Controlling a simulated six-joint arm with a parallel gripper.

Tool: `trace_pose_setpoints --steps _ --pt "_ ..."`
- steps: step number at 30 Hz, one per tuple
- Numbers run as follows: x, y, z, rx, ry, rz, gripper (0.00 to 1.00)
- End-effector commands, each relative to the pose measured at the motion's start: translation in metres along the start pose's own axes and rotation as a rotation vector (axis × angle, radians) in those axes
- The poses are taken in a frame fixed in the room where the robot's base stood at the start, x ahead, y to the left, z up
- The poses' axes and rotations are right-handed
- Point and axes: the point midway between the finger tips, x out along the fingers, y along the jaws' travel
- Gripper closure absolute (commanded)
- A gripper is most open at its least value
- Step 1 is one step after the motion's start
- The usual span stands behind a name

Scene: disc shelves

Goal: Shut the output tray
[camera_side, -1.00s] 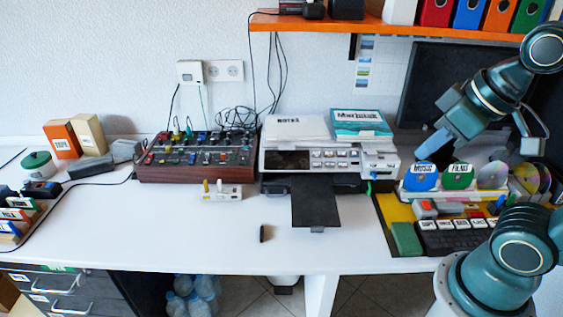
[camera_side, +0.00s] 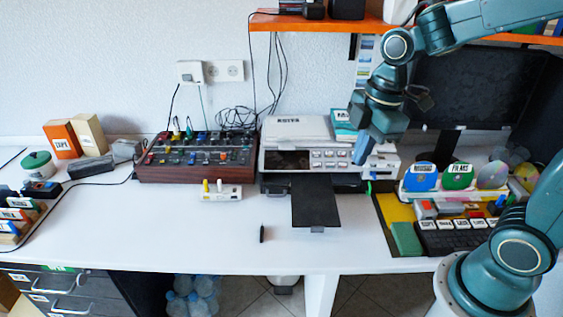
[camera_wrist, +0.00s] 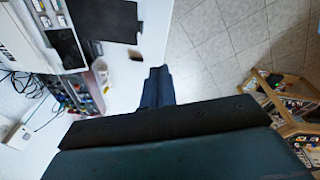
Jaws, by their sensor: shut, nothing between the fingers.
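The output tray (camera_side: 316,203) is a flat black panel sticking out from the front of the white printer (camera_side: 310,160), over the white desk, with a small grey tab at its front edge. It is extended. In the wrist view the black tray (camera_wrist: 105,20) shows at the top left. My gripper (camera_side: 361,156) points down, fingers together and empty, in front of the right part of the printer. It is above and to the right of the tray, apart from it. In the wrist view the fingers (camera_wrist: 157,82) show closed at the centre.
A mixer (camera_side: 197,158) stands left of the printer. Right of it are a disc rack (camera_side: 445,193) and a black keyboard (camera_side: 458,238). A small dark object (camera_side: 262,233) lies on the desk left of the tray. The desk in front is mostly clear.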

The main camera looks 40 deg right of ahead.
Motion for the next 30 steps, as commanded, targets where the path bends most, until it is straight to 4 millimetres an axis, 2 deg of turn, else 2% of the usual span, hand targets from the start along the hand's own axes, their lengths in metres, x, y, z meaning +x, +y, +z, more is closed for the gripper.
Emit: trace_pose_setpoints --steps 6,15,24,30 --pt "0.038 0.021 -0.007 -0.282 0.003 -0.101 1.0" --pt "0.096 0.041 -0.012 -0.666 0.062 -0.23 1.0" --pt "0.156 0.05 -0.012 -1.014 0.17 -0.331 1.0" --pt "0.178 0.05 -0.011 -1.139 0.221 -0.358 1.0"
